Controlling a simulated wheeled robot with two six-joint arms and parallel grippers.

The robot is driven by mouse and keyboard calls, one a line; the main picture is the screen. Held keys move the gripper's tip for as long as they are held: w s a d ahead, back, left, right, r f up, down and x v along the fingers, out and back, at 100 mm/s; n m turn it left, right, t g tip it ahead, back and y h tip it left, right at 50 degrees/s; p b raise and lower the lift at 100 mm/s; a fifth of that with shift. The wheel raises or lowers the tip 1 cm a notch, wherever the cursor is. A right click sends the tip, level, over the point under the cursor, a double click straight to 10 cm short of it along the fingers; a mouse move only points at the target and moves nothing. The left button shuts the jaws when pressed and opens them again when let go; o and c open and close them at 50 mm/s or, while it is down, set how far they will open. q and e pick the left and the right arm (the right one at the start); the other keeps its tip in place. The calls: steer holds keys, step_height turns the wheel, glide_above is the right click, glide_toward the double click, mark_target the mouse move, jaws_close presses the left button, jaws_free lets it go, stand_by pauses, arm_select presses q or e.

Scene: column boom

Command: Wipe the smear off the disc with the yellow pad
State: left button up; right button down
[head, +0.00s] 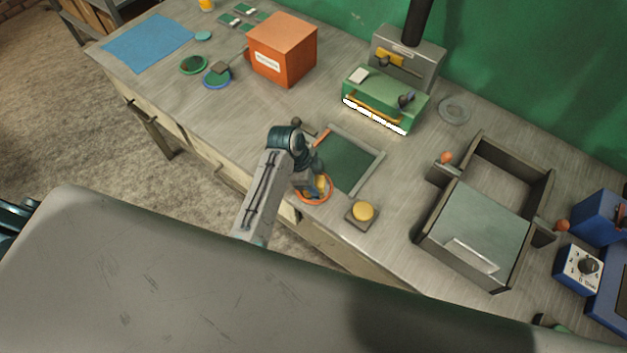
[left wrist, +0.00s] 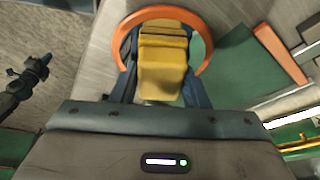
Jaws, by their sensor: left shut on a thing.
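A yellow pad (left wrist: 162,72) is held between the dark blue fingers of my left gripper (left wrist: 160,45), which is shut on it. In the head view, my left gripper (head: 316,184) points down over an orange-rimmed disc (head: 329,192) near the bench's front edge; the pad (head: 320,183) shows partly there. In the left wrist view, the orange rim (left wrist: 166,13) curves around the pad and fingers. The pad and gripper cover much of the disc's face. I see no smear, and cannot tell whether the pad touches the disc. My right gripper is not in view.
A green panel with a grey frame (head: 369,174) lies just right of the disc. A yellow knob on a square base (head: 363,211) stands nearby at the front edge. A green machine (head: 385,100) is behind; an orange box (head: 283,50) stands back left; a dark open-topped frame (head: 428,235) is right.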

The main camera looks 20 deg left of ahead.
mark_target(324, 193)
arm_select(q)
steer(key=d, duration=0.1)
steer(key=s+d, duration=0.1)
steer(key=d, duration=0.1)
steer(key=shift+d+f, duration=0.15)
steer(key=shift+f, duration=0.05)
steer(key=shift+d+r, duration=0.15)
steer(key=shift+w+a+r, duration=0.1)
steer(key=shift+w+a, duration=0.15)
steer(key=shift+a, duration=0.4)
steer(key=shift+w+a+r, duration=0.1)
steer(key=shift+w+a, duration=0.1)
steer(key=shift+a, duration=0.5)
steer(key=shift+w+a, duration=0.25)
steer(key=shift+a, duration=0.4)
steer(key=shift+r, duration=0.1)
steer(key=shift+r, duration=2.95)
steer(key=shift+r, duration=1.5)
